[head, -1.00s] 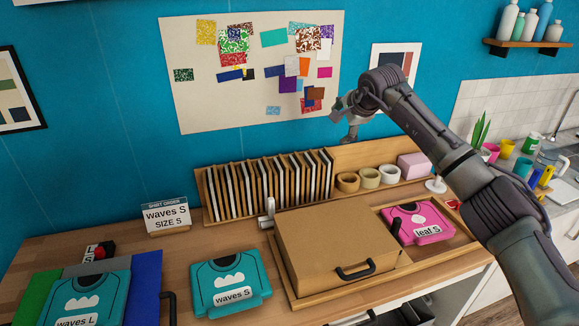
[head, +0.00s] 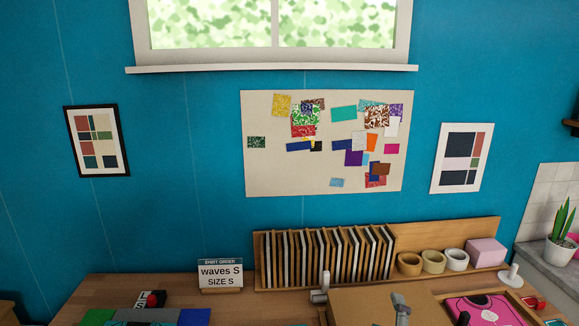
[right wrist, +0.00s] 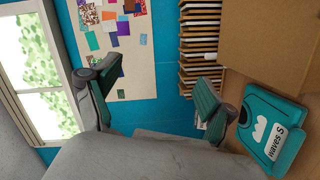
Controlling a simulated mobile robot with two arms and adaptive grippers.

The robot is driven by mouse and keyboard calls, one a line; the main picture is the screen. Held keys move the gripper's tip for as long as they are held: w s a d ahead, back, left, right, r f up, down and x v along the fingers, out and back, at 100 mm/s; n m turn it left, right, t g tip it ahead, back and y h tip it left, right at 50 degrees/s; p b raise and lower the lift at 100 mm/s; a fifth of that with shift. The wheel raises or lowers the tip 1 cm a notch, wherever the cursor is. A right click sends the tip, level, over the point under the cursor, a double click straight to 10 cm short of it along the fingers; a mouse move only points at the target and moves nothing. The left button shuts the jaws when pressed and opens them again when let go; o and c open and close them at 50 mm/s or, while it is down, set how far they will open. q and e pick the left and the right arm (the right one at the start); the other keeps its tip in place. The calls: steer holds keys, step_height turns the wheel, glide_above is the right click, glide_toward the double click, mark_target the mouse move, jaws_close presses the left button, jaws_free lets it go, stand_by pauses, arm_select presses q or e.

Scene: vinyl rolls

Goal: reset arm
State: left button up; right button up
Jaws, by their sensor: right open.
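My right gripper (right wrist: 158,76) is open in the right wrist view, its two fingers wide apart with nothing between them. A grey tip, which looks like part of my right gripper (head: 402,308), shows at the bottom of the head view in front of the cardboard box (head: 360,308). The arm behind it is out of the picture. In the right wrist view, the teal "waves S" shirt (right wrist: 268,125) lies beyond the right finger, apart from it. My left gripper is in neither view.
On the table stand the "waves S" order sign (head: 220,273), the rack of upright rolls or panels (head: 325,257) and tape rolls (head: 433,261). The pink shirt (head: 490,312) lies right of the box. A pinboard (head: 325,180) hangs on the wall. Air above the table is clear.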

steer(key=s+d+f+m+g, duration=0.2)
steer(key=s+f+m+g, duration=0.5)
steer(key=s+f, duration=0.6)
steer(key=s+a+f+m+g+y, duration=0.1)
steer(key=s+f+m+g, duration=0.15)
steer(key=s, duration=0.55)
steer(key=s+a+f+m+g+y, duration=0.15)
steer(key=s+g, duration=0.25)
steer(key=s, duration=0.5)
step_height(320, 180, down, 34)
steer(key=s+g+b, duration=0.1)
steer(key=b, duration=0.7)
steer(key=s+d+f+b, duration=0.1)
steer(key=s+f+b, duration=0.2)
steer(key=s+f, duration=0.5)
steer(key=s+d+f+g+b, duration=0.1)
steer(key=s+d+f+b, duration=0.1)
steer(key=s+f, duration=0.6)
step_height(320, 180, down, 6)
steer(key=shift+s+d+f+b, duration=0.2)
steer(key=shift+d+f+b, duration=0.1)
steer(key=shift+b, duration=0.45)
steer(key=shift+r+h, duration=0.1)
steer(key=shift+h, duration=0.15)
